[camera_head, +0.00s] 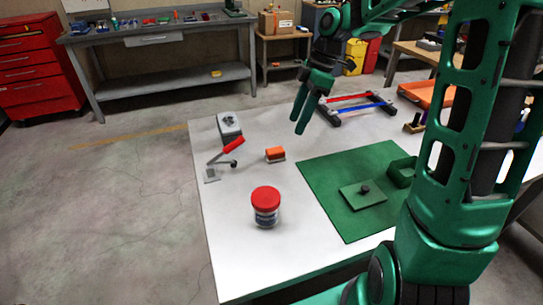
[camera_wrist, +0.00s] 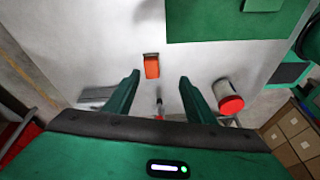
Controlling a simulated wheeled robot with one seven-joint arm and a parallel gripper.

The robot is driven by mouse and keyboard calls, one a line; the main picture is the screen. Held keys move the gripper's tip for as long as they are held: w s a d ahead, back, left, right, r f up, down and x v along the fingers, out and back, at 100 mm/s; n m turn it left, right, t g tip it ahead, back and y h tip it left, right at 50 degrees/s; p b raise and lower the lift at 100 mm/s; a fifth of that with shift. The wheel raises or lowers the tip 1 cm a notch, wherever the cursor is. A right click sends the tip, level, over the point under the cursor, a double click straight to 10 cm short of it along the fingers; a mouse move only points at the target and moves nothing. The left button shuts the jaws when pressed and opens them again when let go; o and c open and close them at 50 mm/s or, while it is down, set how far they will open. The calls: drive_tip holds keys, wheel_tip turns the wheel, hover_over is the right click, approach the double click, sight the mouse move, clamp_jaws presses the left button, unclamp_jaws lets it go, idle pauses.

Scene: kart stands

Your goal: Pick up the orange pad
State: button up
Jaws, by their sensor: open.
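The orange pad (camera_head: 275,153) is a small orange block with a pale and dark lower edge. It lies on the white tabletop left of the green mat. The pad also shows in the wrist view (camera_wrist: 152,66), slightly left of centre, beyond and between my finger tips in the picture. My gripper (camera_head: 315,122) is open and empty, above the table and behind and right of the pad in the head view. Both fingers show in the wrist view (camera_wrist: 160,77), with no contact with the pad.
A red-lidded jar (camera_head: 265,206) stands in front of the pad. A red-handled clamp (camera_head: 226,155) and a grey box (camera_head: 229,126) are to the left. A red-and-blue frame (camera_head: 355,106) lies behind.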

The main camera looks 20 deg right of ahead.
drive_tip(key=w+a+n, duration=0.2)
drive_tip(key=y, duration=0.1)
approach(275, 150)
drive_tip(key=shift+w+a+f+n, duration=0.15)
drive_tip(key=shift+a+f+n, duration=0.15)
drive_tip(key=shift+a+f, duration=0.55)
drive_tip(key=shift+d+x, duration=0.25)
drive_tip(key=shift+x, duration=1.25)
drive_tip(key=shift+d+x, duration=0.2)
drive_tip(key=shift+x, duration=1.3)
drive_tip(key=shift+f, duration=0.2)
drive_tip(key=c, duration=1.1)
